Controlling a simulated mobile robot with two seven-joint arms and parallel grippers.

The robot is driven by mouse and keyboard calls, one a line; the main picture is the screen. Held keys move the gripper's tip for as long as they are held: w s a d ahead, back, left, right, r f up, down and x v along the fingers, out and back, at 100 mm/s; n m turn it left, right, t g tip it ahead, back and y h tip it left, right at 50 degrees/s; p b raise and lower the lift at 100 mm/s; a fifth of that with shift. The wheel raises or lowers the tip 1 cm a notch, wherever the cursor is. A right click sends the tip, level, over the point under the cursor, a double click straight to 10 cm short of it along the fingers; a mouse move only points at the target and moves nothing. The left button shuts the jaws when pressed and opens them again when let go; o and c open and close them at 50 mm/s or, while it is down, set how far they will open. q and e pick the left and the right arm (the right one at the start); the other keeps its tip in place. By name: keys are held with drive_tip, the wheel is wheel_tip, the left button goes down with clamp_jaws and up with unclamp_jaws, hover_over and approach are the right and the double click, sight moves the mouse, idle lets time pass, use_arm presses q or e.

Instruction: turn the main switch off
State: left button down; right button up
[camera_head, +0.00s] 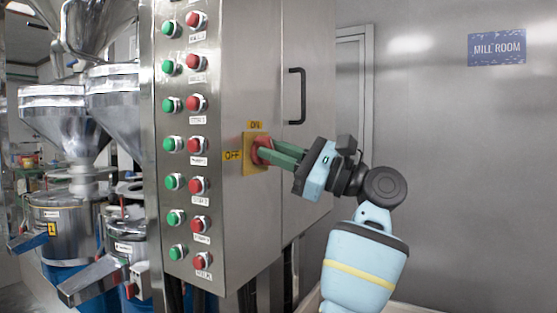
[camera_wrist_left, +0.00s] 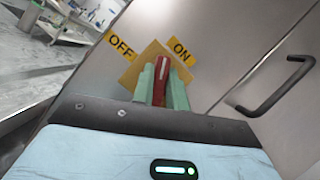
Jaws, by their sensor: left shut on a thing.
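The main switch is a red rotary handle (camera_head: 262,149) on a yellow plate (camera_head: 249,160) on the side of the steel cabinet. An ON label (camera_head: 255,125) is above the plate and an OFF label (camera_head: 233,156) is left of it. My left gripper (camera_head: 268,152) is shut on the red handle, its green fingers on either side. In the left wrist view the red handle (camera_wrist_left: 160,82) shows between the fingertips. Its white mark points between the OFF label (camera_wrist_left: 121,45) and the ON label (camera_wrist_left: 182,52), closer to ON. My right gripper is not in view.
The cabinet (camera_head: 240,60) has rows of green and red buttons (camera_head: 185,145) on its left face. A black door handle (camera_head: 296,96) is above and right of the switch. Steel grinders (camera_head: 65,115) stand at left. A wall with a MILL ROOM sign (camera_head: 497,48) is at right.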

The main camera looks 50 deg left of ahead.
use_arm(q)
drive_tip(key=n+h, duration=0.1)
drive_tip(key=n, duration=0.3)
drive_tip(key=n+h, duration=0.2)
drive_tip(key=n, duration=0.2)
drive_tip(key=n+h, duration=0.2)
drive_tip(key=n, duration=0.3)
drive_tip(key=shift+f+g, duration=0.15)
drive_tip(key=shift+g, duration=0.25)
drive_tip(key=shift+n, duration=0.3)
drive_tip(key=c, duration=1.4)
unclamp_jaws()
